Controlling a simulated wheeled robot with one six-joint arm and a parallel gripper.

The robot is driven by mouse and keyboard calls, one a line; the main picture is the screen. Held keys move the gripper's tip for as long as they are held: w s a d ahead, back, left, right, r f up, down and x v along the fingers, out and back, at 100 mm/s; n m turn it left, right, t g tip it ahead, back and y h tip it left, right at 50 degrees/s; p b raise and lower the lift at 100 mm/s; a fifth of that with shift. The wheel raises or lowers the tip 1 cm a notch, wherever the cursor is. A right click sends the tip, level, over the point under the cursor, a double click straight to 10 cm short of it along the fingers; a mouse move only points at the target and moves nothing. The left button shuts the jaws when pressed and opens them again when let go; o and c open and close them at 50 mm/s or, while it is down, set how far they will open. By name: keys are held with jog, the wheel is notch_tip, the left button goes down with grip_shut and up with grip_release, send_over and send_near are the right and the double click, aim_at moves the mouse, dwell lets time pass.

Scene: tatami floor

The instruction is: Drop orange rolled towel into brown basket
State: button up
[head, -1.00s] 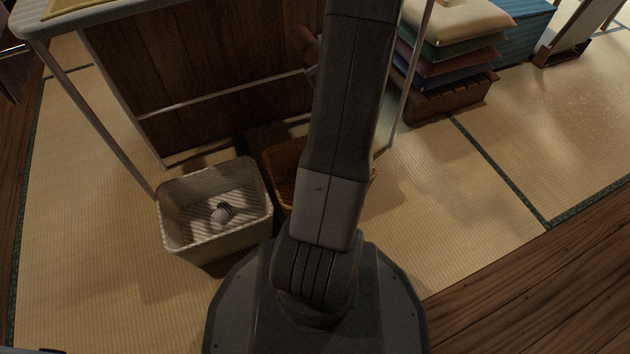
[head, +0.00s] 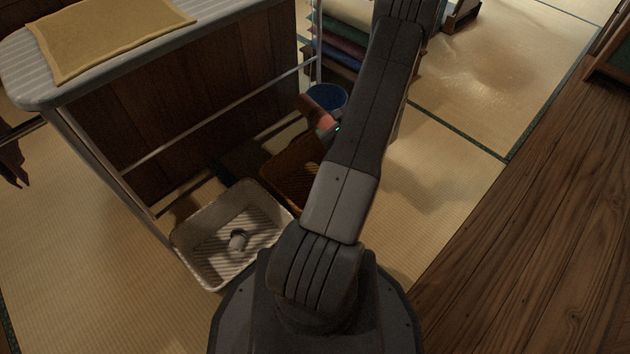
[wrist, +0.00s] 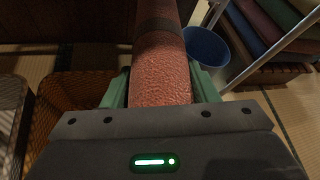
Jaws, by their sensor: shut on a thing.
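The orange rolled towel (wrist: 160,70) has a dark band around it and lies between the green fingers of my gripper (wrist: 160,88) in the wrist view. My gripper is shut on it. In the head view the towel (head: 318,110) sticks out to the left of my arm, which hides most of the gripper. The brown basket (head: 277,170) stands on the floor below and left of the towel, partly hidden behind my arm. In the wrist view its woven wall (wrist: 50,100) shows at the left, beside the gripper. The towel appears above the floor, beyond the basket.
A pale basket (head: 187,258) with a small light-coloured item inside stands left of the brown one. A blue bucket (head: 330,97) stands behind the towel. Stacked cushions (head: 345,45) stand beyond.

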jog(key=s+f+y, duration=0.1)
jog(key=s+f, duration=0.2)
jog(key=f, duration=1)
jog(key=shift+s+n+b, duration=0.25)
jog(key=shift+n+b, duration=0.05)
jog(key=shift+b, duration=0.15)
jog(key=o, duration=1.1)
jog(key=shift+d, duration=0.1)
jog(key=p+v, duration=0.3)
jog(key=v, duration=1)
jog(key=shift+s+d+r, duration=0.2)
jog(key=shift+s, duration=0.05)
